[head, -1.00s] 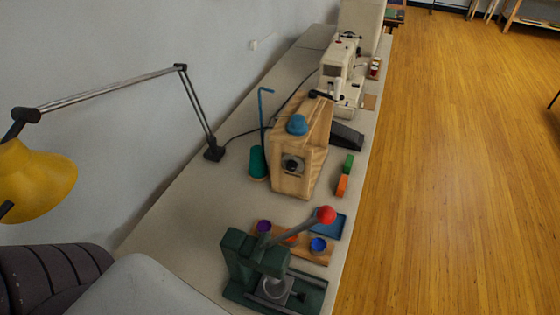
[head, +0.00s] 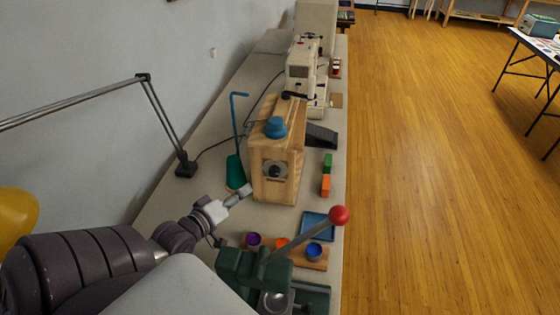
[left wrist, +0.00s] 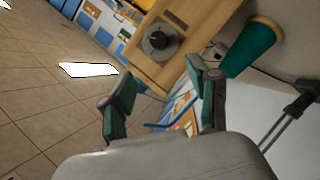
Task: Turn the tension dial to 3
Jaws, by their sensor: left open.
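A wooden box (head: 288,160) stands on the long bench and carries a black dial (head: 275,170) on a grey plate on its near face. The dial (left wrist: 158,41) also shows in the left wrist view, beyond my fingers; its markings are too small to read. My left gripper (head: 240,193) is in front of the box, just left of and below the dial, apart from it. In the left wrist view my left gripper (left wrist: 158,94) is open with nothing between its green-padded fingers. A blue knob (head: 276,127) sits on top of the box. My right gripper is not in view.
A green cone-shaped thing (head: 236,173) stands left of the box, close to my left gripper. A green press (head: 240,266) with a red-balled lever is in front. A sewing machine (head: 302,72) stands behind. A lamp (head: 150,100) is at left.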

